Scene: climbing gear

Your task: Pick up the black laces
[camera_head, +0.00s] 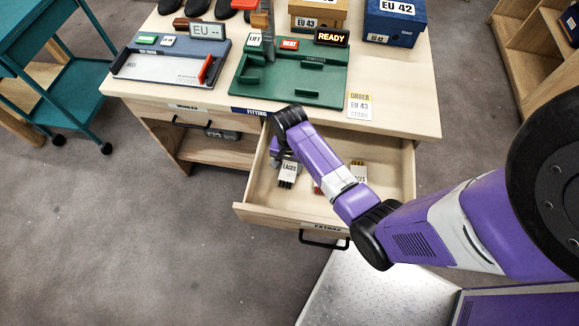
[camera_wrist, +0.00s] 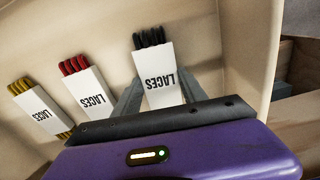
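The black laces (camera_wrist: 154,66) lie in a white "LACES" sleeve in the open drawer, their dark ends showing at the top in the wrist view. In the head view the black laces (camera_head: 288,172) show just below my gripper (camera_head: 278,158). In the wrist view my gripper (camera_wrist: 160,92) is open, with one finger on each side of the white sleeve. I cannot tell whether the fingers touch it. Red laces (camera_wrist: 84,85) and yellow laces (camera_wrist: 40,108) lie to the left in the wrist view, in similar sleeves.
The open drawer (camera_head: 270,217) has raised walls around the laces. The table (camera_head: 420,110) above holds a blue-grey measuring device (camera_head: 165,65), a green fitting station (camera_head: 305,85) and shoe boxes at the back. A teal cart (camera_head: 75,95) stands at the left.

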